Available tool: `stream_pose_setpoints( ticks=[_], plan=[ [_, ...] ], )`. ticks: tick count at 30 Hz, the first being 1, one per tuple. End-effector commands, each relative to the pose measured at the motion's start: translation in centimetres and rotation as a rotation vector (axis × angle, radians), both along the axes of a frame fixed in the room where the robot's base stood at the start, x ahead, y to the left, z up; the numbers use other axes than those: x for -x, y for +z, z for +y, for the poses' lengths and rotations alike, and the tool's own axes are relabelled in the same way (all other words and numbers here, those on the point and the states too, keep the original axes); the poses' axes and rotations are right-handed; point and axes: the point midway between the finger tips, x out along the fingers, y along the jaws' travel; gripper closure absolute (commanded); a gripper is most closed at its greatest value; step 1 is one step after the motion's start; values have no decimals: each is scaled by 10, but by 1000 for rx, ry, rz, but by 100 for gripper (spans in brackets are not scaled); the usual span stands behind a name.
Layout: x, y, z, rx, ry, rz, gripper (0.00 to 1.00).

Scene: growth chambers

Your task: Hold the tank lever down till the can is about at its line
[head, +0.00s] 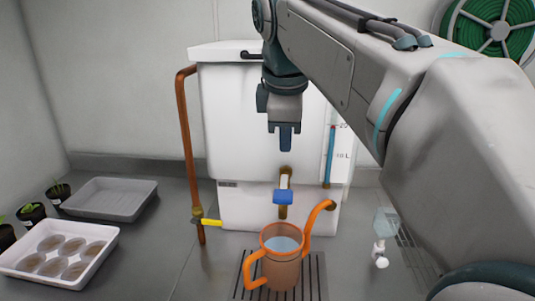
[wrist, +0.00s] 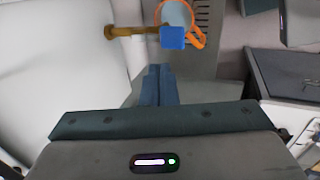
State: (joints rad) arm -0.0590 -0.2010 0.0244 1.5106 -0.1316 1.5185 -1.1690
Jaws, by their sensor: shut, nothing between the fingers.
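The white tank (head: 255,120) stands at the back, with a brass tap on its front and a blue lever (head: 283,197) on the tap. The blue lever also shows in the wrist view (wrist: 173,37). An orange can (head: 281,270) stands upright below the tap on a slatted grate. Pale water (head: 284,244) shows inside it; I cannot make out its line. My gripper (head: 286,148) is shut and empty, pointing down above the lever and apart from it. The gripper's fingers show in the wrist view (wrist: 158,85).
A copper pipe with a yellow-handled valve (head: 208,222) runs down the tank's left side. A level gauge (head: 329,155) is on its right. At left are a grey tray (head: 110,199), a white tray of round pots (head: 98,252) and seedlings.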

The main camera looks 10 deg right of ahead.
Motion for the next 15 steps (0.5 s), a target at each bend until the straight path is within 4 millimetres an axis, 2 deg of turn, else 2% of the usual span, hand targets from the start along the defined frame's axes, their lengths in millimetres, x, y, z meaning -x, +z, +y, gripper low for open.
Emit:
stream_pose_setpoints(
  ticks=[6,15],
  plan=[
    [2,15,1,0,1,1,100],
    [2,16,1,0,1,1,100]
  ],
)
